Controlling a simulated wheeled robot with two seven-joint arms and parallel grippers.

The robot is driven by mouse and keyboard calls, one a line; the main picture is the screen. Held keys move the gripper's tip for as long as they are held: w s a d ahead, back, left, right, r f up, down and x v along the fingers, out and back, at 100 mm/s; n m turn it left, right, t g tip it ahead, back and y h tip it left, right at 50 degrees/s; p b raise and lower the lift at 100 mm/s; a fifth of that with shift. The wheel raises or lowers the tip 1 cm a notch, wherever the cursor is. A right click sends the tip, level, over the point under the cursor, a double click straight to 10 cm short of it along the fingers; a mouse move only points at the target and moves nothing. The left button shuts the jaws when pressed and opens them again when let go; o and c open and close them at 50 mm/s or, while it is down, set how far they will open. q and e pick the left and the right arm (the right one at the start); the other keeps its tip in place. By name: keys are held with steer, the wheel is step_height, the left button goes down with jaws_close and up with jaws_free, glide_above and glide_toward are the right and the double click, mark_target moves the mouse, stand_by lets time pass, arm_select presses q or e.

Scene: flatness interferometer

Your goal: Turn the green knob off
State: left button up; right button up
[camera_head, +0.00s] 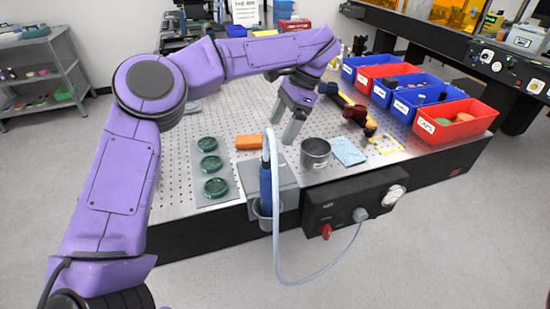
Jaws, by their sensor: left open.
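I cannot make out a clear green knob. Three dark green round pieces sit in a column on a grey plate (200,195): a far one (207,144), a middle one (210,163) and a near one (215,187). I cannot tell whether any of them is a knob. My left gripper (283,127) is open and empty, pointing down above the perforated table, behind and left of a metal cup. My right gripper is not in view.
The metal cup (315,153), a blue cloth (347,151) and an orange block (248,142) lie near the front of the table. A pale hose (277,245) loops over the front edge. Red and blue bins, including a caps bin (455,122), line the right.

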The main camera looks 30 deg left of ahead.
arm_select(q)
steer(key=p+x, duration=0.1)
steer(key=x, duration=0.8)
steer(key=shift+s+a+f, duration=0.1)
steer(key=shift+a+f, duration=0.1)
steer(key=shift+s+f, duration=0.1)
steer(key=shift+f, duration=0.35)
steer(key=c, duration=1.1)
